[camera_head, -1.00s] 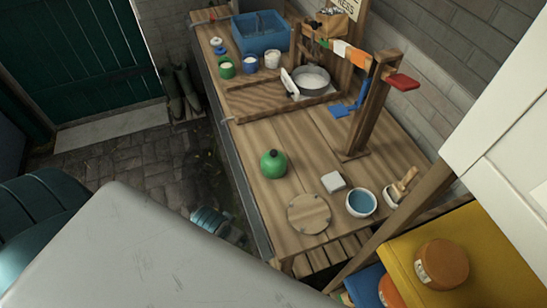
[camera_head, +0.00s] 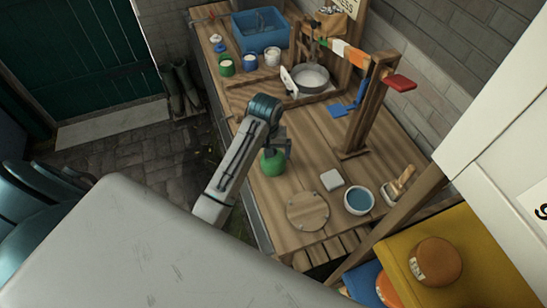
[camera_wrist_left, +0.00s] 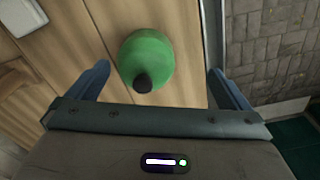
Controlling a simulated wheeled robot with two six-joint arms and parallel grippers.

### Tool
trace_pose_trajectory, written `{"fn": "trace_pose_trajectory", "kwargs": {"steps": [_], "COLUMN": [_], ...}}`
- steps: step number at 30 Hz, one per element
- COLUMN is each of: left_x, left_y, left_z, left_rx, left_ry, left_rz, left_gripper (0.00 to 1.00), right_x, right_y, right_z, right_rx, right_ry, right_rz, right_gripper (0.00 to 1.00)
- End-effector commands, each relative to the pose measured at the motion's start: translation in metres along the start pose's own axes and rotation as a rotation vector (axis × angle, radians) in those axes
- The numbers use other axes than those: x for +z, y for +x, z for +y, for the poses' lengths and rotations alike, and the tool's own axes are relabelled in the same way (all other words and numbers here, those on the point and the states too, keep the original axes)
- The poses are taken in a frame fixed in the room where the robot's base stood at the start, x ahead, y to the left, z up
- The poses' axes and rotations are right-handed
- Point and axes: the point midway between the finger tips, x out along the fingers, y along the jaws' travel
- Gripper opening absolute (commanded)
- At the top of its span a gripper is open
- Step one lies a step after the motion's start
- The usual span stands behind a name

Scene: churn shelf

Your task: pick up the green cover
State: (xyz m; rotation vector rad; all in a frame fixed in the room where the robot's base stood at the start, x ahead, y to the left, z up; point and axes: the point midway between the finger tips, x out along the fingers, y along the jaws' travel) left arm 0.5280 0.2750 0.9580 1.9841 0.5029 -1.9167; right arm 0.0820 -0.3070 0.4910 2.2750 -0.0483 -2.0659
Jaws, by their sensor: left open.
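The green cover (camera_head: 272,165) is a rounded dome with a dark knob, standing on the wooden bench top. In the head view my left arm reaches over it from the left and hides its upper part. My left gripper (camera_head: 280,150) is just above and beside it. In the left wrist view the green cover (camera_wrist_left: 148,58) lies between the two open fingers of my left gripper (camera_wrist_left: 160,82), with a gap on each side. Its dark knob points toward the gripper body. My right gripper does not show.
On the wooden bench (camera_head: 310,165) a round wooden disc (camera_head: 307,211), a pale block (camera_head: 332,180) and a blue-filled bowl (camera_head: 359,200) stand nearby. A wooden post (camera_head: 367,105) rises to the right. A pan (camera_head: 311,78), small pots and a blue tub (camera_head: 260,32) stand farther back.

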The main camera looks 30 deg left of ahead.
Motion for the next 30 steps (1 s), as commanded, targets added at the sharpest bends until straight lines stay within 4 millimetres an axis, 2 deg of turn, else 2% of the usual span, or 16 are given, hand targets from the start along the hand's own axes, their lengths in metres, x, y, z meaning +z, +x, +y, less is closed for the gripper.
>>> {"fn": "trace_pose_trajectory", "kwargs": {"steps": [1,3,7,12,14,23,27,30], "left_x": [-0.01,-0.019,-0.025,-0.024,-0.024,-0.022,-0.019,-0.019], "left_y": [-0.011,-0.02,-0.022,0.006,0.008,0.033,0.052,0.068], "left_z": [0.006,0.011,0.016,0.016,0.016,0.017,0.021,0.021], "left_rx": [0.0,-0.003,-0.006,-0.008,-0.009,-0.008,-0.008,-0.008], "left_ry": [-0.022,-0.047,-0.07,-0.074,-0.074,-0.073,-0.072,-0.072], "left_rz": [-0.01,-0.024,-0.039,-0.042,-0.044,-0.043,-0.044,-0.043], "left_gripper": [1.0,1.0,1.0,1.0,1.0,1.0,1.0,1.0], "right_x": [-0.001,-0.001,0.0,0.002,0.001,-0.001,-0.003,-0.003], "right_y": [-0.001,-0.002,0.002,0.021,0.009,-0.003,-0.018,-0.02], "right_z": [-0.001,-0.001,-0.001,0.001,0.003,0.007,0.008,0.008], "right_rx": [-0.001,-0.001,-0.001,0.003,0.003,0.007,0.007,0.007], "right_ry": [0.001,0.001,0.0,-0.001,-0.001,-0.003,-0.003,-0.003], "right_rz": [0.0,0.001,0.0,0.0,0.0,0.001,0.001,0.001], "right_gripper": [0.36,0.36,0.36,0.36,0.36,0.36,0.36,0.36]}}
